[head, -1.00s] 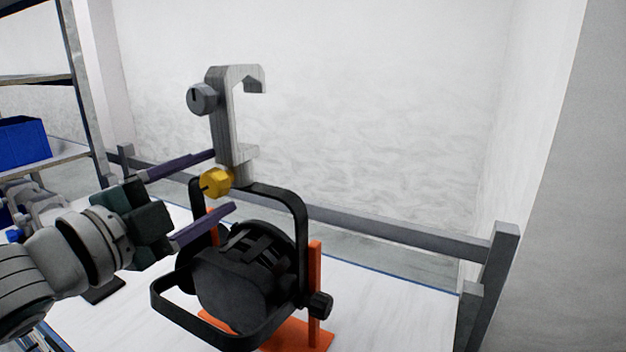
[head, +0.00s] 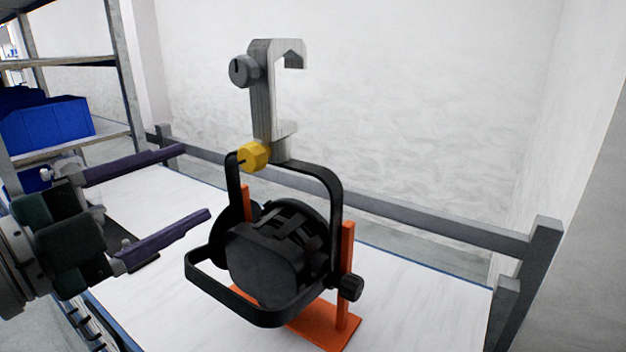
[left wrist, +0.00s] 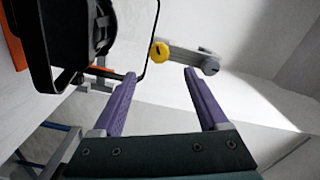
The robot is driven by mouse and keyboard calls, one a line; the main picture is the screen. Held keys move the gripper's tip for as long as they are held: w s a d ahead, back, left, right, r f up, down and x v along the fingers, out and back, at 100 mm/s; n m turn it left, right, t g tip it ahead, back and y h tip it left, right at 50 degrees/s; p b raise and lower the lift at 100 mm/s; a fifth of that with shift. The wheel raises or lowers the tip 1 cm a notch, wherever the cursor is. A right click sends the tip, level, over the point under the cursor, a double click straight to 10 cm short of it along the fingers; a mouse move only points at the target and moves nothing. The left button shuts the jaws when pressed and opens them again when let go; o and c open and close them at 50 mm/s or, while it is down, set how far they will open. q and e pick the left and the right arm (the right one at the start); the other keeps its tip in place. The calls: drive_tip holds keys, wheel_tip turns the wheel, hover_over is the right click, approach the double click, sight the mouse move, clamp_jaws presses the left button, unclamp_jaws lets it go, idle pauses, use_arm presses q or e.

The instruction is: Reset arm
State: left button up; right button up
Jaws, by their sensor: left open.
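My left gripper (head: 198,182) is open and empty, left of the black par can (head: 270,262) in the head view. Its two purple fingers are apart and touch nothing that I can see. The par can hangs in a black yoke with a yellow knob (head: 254,155) and a grey clamp (head: 263,105) above. An orange stand (head: 347,270) supports it on the white table. In the left wrist view the open left gripper (left wrist: 160,78) points toward the yellow knob (left wrist: 160,51) and the clamp (left wrist: 188,56). My right gripper is not in view.
The white table (head: 420,300) has a grey rail (head: 420,220) along its back, before a white wall. Shelves with a blue bin (head: 48,124) stand at the left. The table right of the par can is clear.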

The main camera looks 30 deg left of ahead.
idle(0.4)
use_arm(q)
drive_tip(key=s+d+f+n+g+y, duration=0.3)
drive_tip(key=s+f+n+g+y, duration=0.15)
drive_tip(key=f+n+g, duration=0.45)
drive_tip(key=s+d+f+n+g+h+p, duration=0.2)
drive_tip(key=s+d+f+n+g+h, duration=0.15)
drive_tip(key=s+d+g, duration=0.4)
wheel_tip(320, 180, up, 36)
drive_tip(key=s+t+p, duration=0.2)
drive_tip(key=p, duration=3.3)
drive_tip(key=shift+s+d, duration=0.2)
drive_tip(key=shift+d, duration=0.05)
